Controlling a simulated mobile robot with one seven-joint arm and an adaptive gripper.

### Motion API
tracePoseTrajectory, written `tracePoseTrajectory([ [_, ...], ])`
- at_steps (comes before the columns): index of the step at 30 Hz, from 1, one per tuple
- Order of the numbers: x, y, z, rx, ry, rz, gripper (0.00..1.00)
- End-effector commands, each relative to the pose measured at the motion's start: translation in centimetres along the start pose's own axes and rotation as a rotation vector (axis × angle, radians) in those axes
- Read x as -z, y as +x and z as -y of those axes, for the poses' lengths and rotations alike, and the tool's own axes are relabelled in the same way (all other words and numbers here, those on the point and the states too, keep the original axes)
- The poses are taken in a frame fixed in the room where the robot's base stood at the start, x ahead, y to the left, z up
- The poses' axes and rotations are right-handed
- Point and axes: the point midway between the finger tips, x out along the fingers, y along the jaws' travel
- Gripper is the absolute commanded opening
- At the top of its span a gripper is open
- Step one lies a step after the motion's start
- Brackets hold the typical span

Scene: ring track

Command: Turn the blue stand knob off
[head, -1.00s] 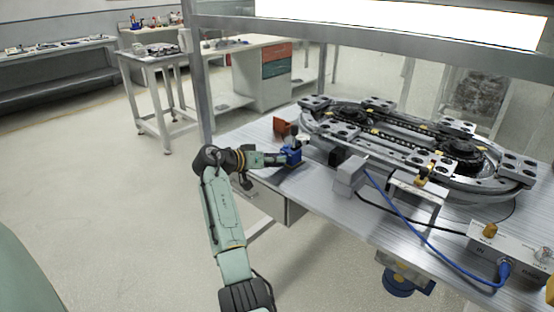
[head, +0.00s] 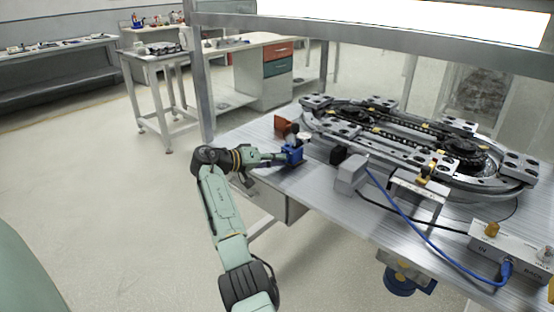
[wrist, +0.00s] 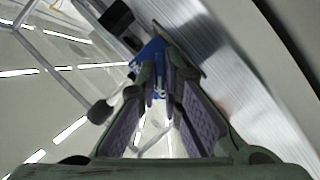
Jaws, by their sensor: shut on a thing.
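The blue stand (head: 292,154) stands at the left front edge of the metal table, with a small dark and pale part on top. It also shows in the wrist view (wrist: 151,52), just beyond my fingertips. My gripper (head: 280,158) reaches it from the left in the head view. In the wrist view, my gripper (wrist: 160,92) has its two fingers close together, shut on a small part at the blue stand. The fingers mostly hide that part, so I cannot tell the knob's exact position. A dark rounded knob-like end (wrist: 100,112) shows left of the fingers.
An oval ring track (head: 400,145) fills the back of the table (head: 325,190). A reddish-brown block (head: 284,126) stands behind the blue stand. A grey block (head: 350,174) and a control box (head: 505,250) with a blue cable (head: 420,235) lie to the right. A frame post (head: 204,90) rises behind.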

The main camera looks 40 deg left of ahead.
Motion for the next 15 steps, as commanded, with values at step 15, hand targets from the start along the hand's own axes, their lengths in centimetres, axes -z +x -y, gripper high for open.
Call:
tracePoseTrajectory([
  [15, 0.05, -0.05, -0.01, 0.001, 0.001, -0.001, 0.28],
])
